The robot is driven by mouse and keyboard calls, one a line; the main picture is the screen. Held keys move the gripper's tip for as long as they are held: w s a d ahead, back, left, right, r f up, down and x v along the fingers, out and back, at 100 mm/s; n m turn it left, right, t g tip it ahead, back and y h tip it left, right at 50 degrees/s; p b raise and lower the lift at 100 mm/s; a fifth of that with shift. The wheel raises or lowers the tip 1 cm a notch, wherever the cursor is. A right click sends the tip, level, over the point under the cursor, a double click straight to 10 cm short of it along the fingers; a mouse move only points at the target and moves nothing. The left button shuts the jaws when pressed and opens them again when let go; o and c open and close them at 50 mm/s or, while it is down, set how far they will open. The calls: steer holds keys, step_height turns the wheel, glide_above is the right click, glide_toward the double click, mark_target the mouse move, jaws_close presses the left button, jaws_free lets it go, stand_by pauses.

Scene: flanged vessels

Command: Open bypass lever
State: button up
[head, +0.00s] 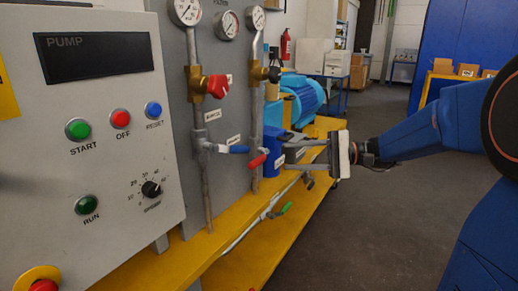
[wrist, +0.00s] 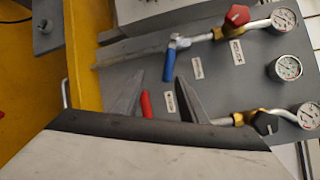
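Three lever handles show: a blue one (head: 238,149), a red one (head: 257,161) and a green one (head: 287,208) lower on a pipe. The labels are too small to read, so I cannot tell which is the bypass lever. My gripper (head: 290,153) is open and empty, at the right of the red lever. In the wrist view my fingers (wrist: 156,98) spread on either side of the red lever (wrist: 146,104), which shows between them; I see no contact. The blue lever (wrist: 170,62) lies just beyond the fingertips.
The pump control box (head: 100,130) with buttons stands at left. Valve knobs, red (head: 218,86) and black (head: 274,74), and gauges (head: 186,10) sit above the levers. A blue motor (head: 303,93) stands behind on the yellow base (head: 185,262). The floor (head: 370,230) at right is clear.

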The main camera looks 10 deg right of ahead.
mark_target(245, 150)
steer(key=shift+t+y, duration=0.3)
steer(key=w+a, duration=0.1)
steer(key=a, duration=0.4)
steer(key=w+a, duration=0.1)
steer(key=a, duration=0.4)
steer(key=w+a, duration=0.2)
steer(key=a, duration=0.3)
steer(key=shift+a+r, duration=0.15)
steer(key=shift+r, duration=0.25)
jaws_close()
